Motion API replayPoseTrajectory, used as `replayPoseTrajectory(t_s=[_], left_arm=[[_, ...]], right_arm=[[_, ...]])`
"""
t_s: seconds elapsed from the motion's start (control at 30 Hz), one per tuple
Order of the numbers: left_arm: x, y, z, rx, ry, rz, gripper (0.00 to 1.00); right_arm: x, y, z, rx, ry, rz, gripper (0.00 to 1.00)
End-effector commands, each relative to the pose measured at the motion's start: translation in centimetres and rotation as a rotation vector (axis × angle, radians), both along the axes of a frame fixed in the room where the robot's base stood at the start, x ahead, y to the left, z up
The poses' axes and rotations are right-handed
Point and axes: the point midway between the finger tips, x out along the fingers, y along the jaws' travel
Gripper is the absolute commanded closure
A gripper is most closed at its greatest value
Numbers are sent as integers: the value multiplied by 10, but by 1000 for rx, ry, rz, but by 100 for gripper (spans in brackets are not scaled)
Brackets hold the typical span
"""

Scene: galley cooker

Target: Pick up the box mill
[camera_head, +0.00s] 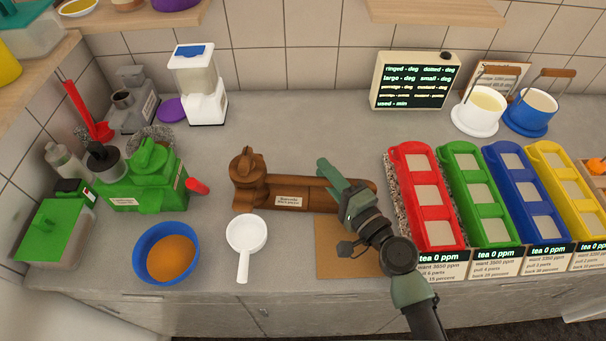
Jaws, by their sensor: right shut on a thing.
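A long brown wooden appliance (290,187), which I take for the box mill, lies on the grey counter, with a knobbed, rounded part at its left end and a small white label on its front. The label is too small to read. My right gripper (335,182), green and dark grey, reaches in from the lower right and is shut on the right part of this body. The gripper and wrist hide some of that right part. The appliance seems still on the counter. My left gripper is not in view.
A brown mat (345,248) lies in front. A white handled sieve or cup (246,236) and a blue bowl of orange-brown powder (166,252) stand left. A green machine (145,180) is further left. Red, green, blue and yellow trays (428,195) fill the right.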

Motion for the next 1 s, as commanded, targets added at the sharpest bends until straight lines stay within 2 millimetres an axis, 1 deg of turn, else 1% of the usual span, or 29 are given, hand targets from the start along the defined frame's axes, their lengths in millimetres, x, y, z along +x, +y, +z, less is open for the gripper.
replayPoseTrajectory(t_s=[0.17,0.27,0.47,0.6,0.7,0.83,1.0], left_arm=[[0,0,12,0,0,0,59],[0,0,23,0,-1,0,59],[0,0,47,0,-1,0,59],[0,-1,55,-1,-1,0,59],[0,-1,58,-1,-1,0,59],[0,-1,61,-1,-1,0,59],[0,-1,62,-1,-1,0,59]], right_arm=[[0,0,20,4,-3,0,100],[0,0,39,4,-5,-1,100],[1,0,96,8,-7,-3,100],[1,0,134,7,-8,-3,100],[1,0,158,7,-8,-2,100],[1,0,181,5,-7,-3,100],[0,0,197,5,-4,-1,100]])
